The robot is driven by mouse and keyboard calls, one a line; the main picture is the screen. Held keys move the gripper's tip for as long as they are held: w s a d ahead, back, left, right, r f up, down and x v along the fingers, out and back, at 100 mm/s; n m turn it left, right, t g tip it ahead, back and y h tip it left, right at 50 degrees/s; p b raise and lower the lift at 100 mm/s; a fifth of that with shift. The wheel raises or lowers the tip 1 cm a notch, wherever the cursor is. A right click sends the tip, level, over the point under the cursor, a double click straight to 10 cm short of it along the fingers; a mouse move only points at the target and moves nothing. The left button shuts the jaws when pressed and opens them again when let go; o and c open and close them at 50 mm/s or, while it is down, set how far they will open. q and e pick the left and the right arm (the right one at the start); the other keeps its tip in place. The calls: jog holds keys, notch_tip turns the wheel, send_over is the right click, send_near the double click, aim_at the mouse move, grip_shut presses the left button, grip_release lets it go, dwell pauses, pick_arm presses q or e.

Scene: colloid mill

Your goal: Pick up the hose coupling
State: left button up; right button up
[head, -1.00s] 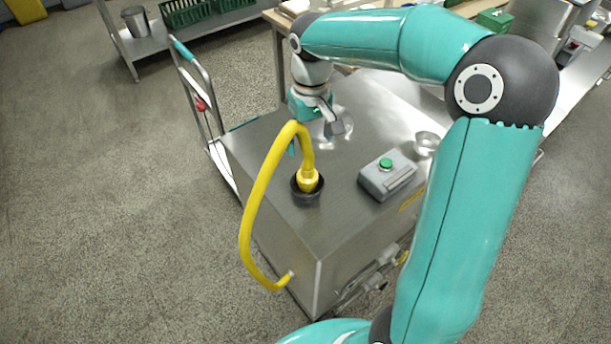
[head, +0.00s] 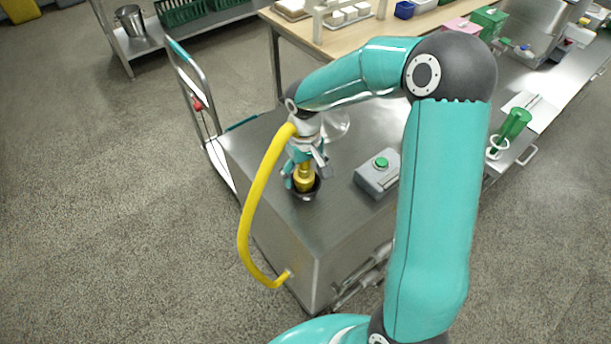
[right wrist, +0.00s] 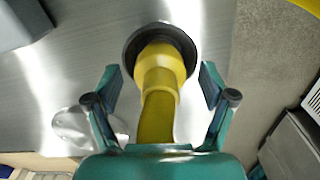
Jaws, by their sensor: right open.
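The yellow hose coupling (head: 305,178) sits in a round dark socket on top of the steel machine. In the right wrist view the coupling (right wrist: 161,68) stands in the dark ring (right wrist: 186,42), with the yellow hose (right wrist: 157,118) running from it toward the gripper's palm. My right gripper (head: 304,183) is above the socket with its fingers around the coupling. In the wrist view the open right gripper (right wrist: 157,82) has a finger on each side of the coupling, with gaps between. The hose (head: 247,215) loops down to the machine's side. My left gripper is out of view.
A grey box with a green button (head: 381,164) stands on the machine top (head: 345,208), right of the socket. A cart handle (head: 190,85) rises at the left. A wooden table (head: 350,38) with trays stands behind. Open floor lies to the left.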

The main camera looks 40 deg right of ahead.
jog(key=c, duration=1.3)
jog(key=shift+r, duration=0.1)
jog(key=shift+c, duration=0.2)
